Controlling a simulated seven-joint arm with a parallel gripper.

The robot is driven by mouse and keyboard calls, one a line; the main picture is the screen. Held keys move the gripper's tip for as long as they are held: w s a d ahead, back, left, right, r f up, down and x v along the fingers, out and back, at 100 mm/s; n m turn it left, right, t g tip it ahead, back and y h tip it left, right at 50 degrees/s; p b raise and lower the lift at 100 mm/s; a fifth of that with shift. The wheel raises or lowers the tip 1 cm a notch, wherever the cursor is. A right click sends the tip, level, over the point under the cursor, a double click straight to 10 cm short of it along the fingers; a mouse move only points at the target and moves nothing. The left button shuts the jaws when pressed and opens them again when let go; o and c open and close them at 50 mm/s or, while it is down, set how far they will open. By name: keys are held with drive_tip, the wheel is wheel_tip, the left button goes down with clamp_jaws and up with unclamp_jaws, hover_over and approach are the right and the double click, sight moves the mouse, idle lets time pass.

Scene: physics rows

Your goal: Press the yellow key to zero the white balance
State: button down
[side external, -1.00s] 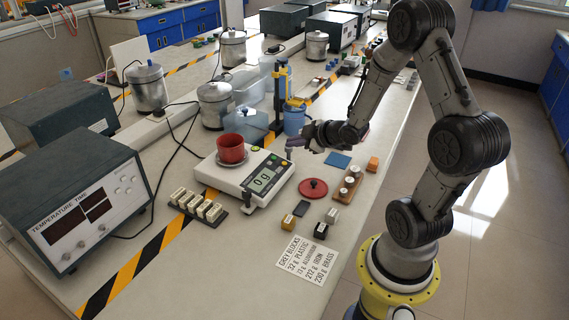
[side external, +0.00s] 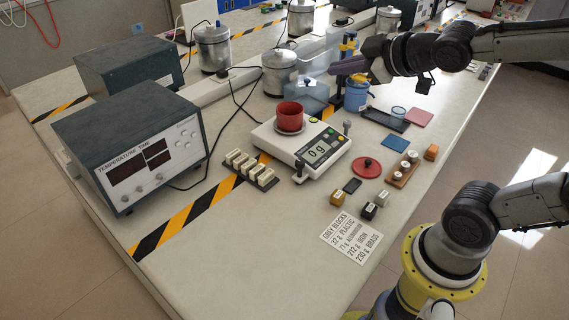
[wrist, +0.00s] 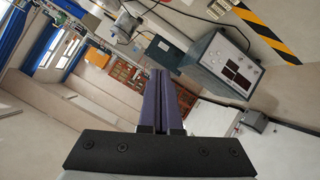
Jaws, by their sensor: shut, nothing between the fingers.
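The white balance (side external: 275,147) stands on the bench with a red cup (side external: 290,116) on its pan. Its display (side external: 317,151) appears to read 0 g. My gripper (side external: 347,66) is up and beyond the balance, above the blue container, clear of the keys. Its purple fingers point left in the side view. In the wrist view the fingers (wrist: 166,100) are together with nothing between them. I cannot make out the yellow key there.
A blue container (side external: 356,96) and a clear box (side external: 307,97) stand behind the balance. A red lid (side external: 367,168), small blocks and a wooden weight holder (side external: 402,170) lie to its right. A grey temperature instrument (side external: 130,145) is at left; it shows in the wrist view (wrist: 222,62).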

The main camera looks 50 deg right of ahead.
drive_tip(key=s+a+f+m+g+y, duration=0.1)
drive_tip(key=s+a+f+m+g, duration=0.1)
drive_tip(key=s, duration=0.6)
drive_tip(key=s+a+f+m+g+y, duration=0.1)
drive_tip(key=s+f+g, duration=0.3)
drive_tip(key=s, duration=0.4)
drive_tip(key=shift+a+f+m+g, duration=0.3)
drive_tip(key=shift+a+f+m, duration=0.25)
drive_tip(key=shift+a+m, duration=0.2)
drive_tip(key=c, duration=1.6)
unclamp_jaws()
